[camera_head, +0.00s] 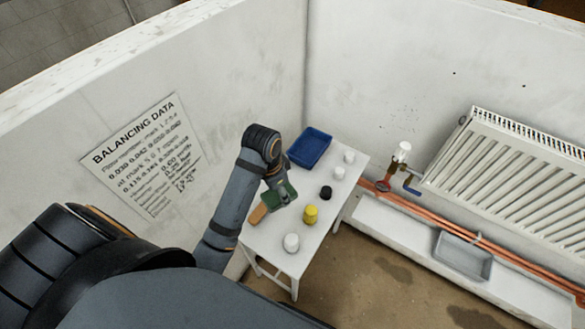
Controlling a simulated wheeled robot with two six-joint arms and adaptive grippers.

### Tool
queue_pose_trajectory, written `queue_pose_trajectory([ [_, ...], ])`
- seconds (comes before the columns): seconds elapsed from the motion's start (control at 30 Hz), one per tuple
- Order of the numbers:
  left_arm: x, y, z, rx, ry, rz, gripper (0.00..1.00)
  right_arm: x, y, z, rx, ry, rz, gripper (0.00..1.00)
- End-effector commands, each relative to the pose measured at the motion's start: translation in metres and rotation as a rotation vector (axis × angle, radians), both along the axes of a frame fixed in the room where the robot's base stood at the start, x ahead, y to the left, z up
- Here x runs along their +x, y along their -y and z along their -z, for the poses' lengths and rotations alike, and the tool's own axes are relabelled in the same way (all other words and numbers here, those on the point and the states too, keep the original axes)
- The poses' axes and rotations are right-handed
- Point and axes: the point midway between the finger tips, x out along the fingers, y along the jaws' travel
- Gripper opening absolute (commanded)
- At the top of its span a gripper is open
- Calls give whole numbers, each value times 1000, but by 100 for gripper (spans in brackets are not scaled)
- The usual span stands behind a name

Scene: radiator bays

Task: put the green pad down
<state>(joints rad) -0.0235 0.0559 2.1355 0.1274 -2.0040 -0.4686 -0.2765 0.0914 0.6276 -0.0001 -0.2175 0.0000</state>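The green pad (270,202) is at the fingers of my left gripper (284,197), over the left side of the small white table (272,243). The gripper looks closed on the pad and partly covers it. I cannot tell whether the pad touches the tabletop. A tan-orange piece (258,214) shows beside the pad's lower left end. My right gripper is out of view.
A blue tray (310,148) is at the table's far end. White knobs (349,157), a black one (326,193) and a yellow one (310,214) stand along the right side. A radiator (515,165), copper pipes and a grey tray (463,256) are to the right.

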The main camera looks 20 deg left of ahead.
Motion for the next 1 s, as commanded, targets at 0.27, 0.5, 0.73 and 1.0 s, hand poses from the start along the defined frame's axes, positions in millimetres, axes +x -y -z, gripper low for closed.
queue_pose_trajectory([
  [0.27,38,-15,14,2,-2,-1,32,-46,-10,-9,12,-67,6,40],
  [0.5,97,-37,54,-2,-3,-2,32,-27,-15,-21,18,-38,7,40],
  [0.73,124,-47,91,-1,1,-2,32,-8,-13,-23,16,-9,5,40],
  [1.0,131,-50,104,-1,-1,-1,32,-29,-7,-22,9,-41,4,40],
])
